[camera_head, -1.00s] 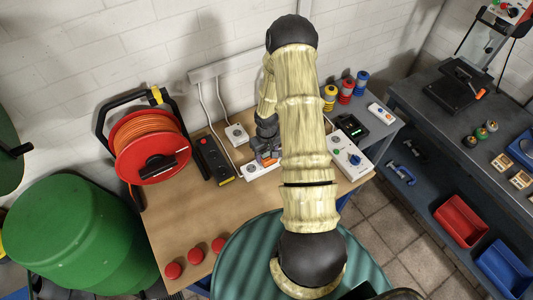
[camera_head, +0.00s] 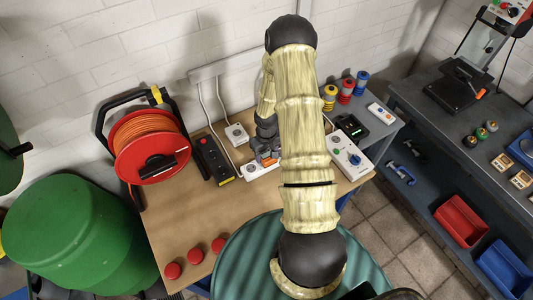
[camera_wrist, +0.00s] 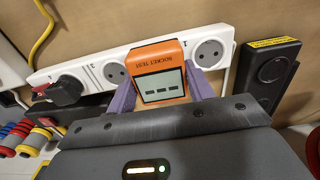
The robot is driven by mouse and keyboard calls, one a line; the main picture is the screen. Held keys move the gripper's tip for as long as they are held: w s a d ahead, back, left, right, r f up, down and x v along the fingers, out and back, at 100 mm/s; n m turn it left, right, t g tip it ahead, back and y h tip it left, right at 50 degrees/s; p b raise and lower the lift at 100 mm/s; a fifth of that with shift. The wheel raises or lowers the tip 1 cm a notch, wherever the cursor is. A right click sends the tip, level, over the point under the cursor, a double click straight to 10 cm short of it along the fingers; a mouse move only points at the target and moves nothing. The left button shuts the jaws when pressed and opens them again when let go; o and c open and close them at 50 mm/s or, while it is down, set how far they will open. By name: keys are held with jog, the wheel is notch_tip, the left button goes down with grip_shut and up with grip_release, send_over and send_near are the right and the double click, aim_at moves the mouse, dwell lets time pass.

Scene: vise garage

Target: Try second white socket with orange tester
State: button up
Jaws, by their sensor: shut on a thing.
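My gripper (camera_wrist: 163,88) is shut on the orange tester (camera_wrist: 160,75), with a purple finger on each side of it. The tester reads "SOCKET TEST", and its small screen shows three dashes. It sits over the white socket strip (camera_wrist: 98,63), between two bare round sockets, one left (camera_wrist: 117,75) and one right (camera_wrist: 208,53). It hides the part of the strip behind it, and I cannot tell whether its pins are in. A black plug (camera_wrist: 66,90) is in the strip's left part. In the head view, the tester (camera_head: 268,160) shows under my gripper (camera_head: 267,150), partly hidden.
A black device with a red button (camera_head: 213,158) lies left of the strip. A white single socket (camera_head: 237,134) is behind. An orange cable reel (camera_head: 150,147) and several red knobs (camera_head: 196,256) are at left.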

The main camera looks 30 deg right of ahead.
jog(key=shift+f+b, duration=0.4)
jog(key=shift+f, duration=0.15)
jog(key=o, duration=1.5)
jog(key=shift+r, duration=0.1)
notch_tip(320, 180, up, 17)
jog(key=b, duration=0.3)
jog(key=shift+r, duration=0.15)
